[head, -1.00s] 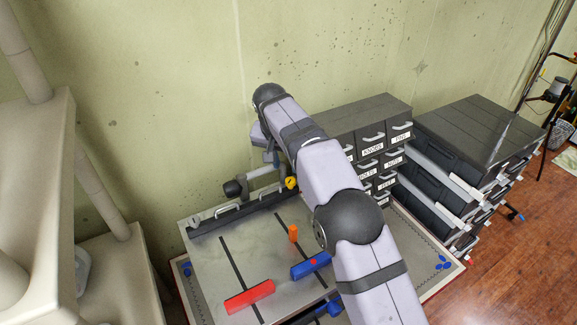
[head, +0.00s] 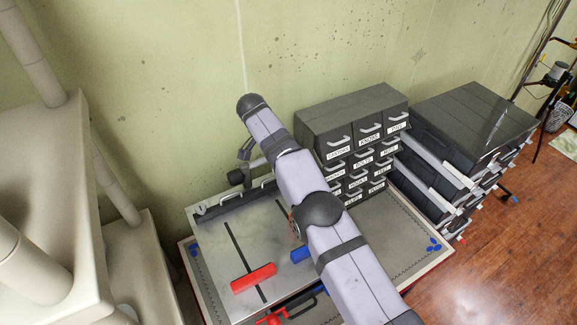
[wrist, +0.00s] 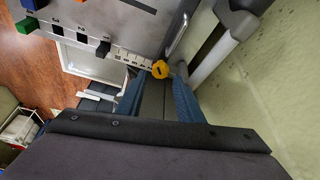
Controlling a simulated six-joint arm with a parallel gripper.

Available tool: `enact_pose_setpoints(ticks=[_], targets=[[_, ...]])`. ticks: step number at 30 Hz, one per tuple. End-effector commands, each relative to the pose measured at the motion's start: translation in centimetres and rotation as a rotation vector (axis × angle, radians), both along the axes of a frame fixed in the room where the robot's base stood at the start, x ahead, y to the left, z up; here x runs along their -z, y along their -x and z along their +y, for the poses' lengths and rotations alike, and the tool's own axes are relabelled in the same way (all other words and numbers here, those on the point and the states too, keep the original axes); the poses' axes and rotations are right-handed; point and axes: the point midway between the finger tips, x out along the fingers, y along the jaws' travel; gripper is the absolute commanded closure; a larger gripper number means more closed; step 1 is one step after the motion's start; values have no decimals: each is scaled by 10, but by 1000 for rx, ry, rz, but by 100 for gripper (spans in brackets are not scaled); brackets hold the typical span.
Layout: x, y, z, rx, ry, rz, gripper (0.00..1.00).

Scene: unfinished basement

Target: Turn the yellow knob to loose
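The yellow knob (wrist: 160,69) is small and round with a dark mark on its face, and sits at the edge of the grey panel in the wrist view. I cannot read which setting it points to. My gripper (wrist: 157,88) is open, its two blue fingers apart with the knob just beyond their tips, roughly in line with the gap. The fingers do not appear to touch it. In the head view my arm hides the knob and the fingertips.
A dark drawer cabinet (head: 350,115) stands to the right, near the arm. Black cases (head: 475,125) are stacked farther right. The wall is close behind.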

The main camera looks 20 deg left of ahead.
Motion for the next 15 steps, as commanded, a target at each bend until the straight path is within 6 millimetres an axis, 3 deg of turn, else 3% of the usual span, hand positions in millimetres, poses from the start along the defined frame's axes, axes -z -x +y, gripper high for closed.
enact_pose_setpoints(ticks=[4,15], targets=[[18,-6,-5,-1,2,2,67],[37,-13,-9,-1,0,0,67]])
